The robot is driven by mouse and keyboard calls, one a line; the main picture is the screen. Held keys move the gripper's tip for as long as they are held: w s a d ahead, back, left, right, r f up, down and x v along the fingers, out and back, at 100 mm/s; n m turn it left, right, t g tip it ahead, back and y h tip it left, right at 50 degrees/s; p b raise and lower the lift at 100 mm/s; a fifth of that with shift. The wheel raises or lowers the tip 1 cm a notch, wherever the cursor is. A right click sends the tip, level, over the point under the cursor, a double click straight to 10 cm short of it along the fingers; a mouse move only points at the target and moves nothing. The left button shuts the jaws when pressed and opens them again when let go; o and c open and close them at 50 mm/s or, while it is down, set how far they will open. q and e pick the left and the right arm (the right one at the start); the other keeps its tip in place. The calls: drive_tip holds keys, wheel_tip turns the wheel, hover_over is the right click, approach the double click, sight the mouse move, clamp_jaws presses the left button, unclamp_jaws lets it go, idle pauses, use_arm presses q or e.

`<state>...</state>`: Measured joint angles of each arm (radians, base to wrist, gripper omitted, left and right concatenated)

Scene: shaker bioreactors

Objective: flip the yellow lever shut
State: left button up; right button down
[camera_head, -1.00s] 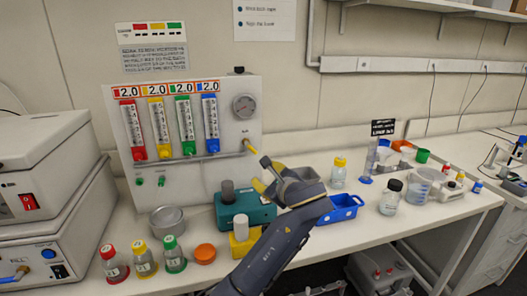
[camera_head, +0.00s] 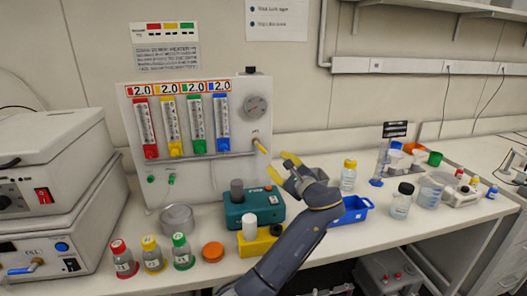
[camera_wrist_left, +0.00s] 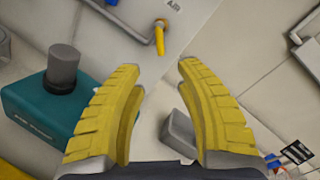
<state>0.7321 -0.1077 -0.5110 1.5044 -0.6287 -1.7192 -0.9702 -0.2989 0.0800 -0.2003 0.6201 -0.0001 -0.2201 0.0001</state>
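The yellow lever (camera_head: 262,148) sits on the brass AIR valve at the right side of the gas panel (camera_head: 235,185). In the head view it slants down to the right. In the left wrist view the lever (camera_wrist_left: 159,40) shows between and beyond my fingertips. My left gripper (camera_head: 282,168) is open and empty, with its yellow fingers apart, to the lower right of the lever. A gap shows between the fingers and the lever in the head view. The left gripper also fills the left wrist view (camera_wrist_left: 160,68). My right gripper is not in view.
A teal device (camera_head: 262,205) with a grey cylinder stands below the lever. A yellow block (camera_head: 262,245) with a white cylinder is in front of it. A blue tray (camera_head: 353,212) is right of my arm. Capped bottles (camera_head: 153,258) stand at the front left.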

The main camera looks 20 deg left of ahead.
sight(264, 151)
use_arm(q)
drive_tip(key=x, duration=1.2)
drive_tip(key=shift+w+a, duration=0.15)
drive_tip(key=shift+a, duration=0.1)
drive_tip(key=shift+c, duration=0.3)
clamp_jaws()
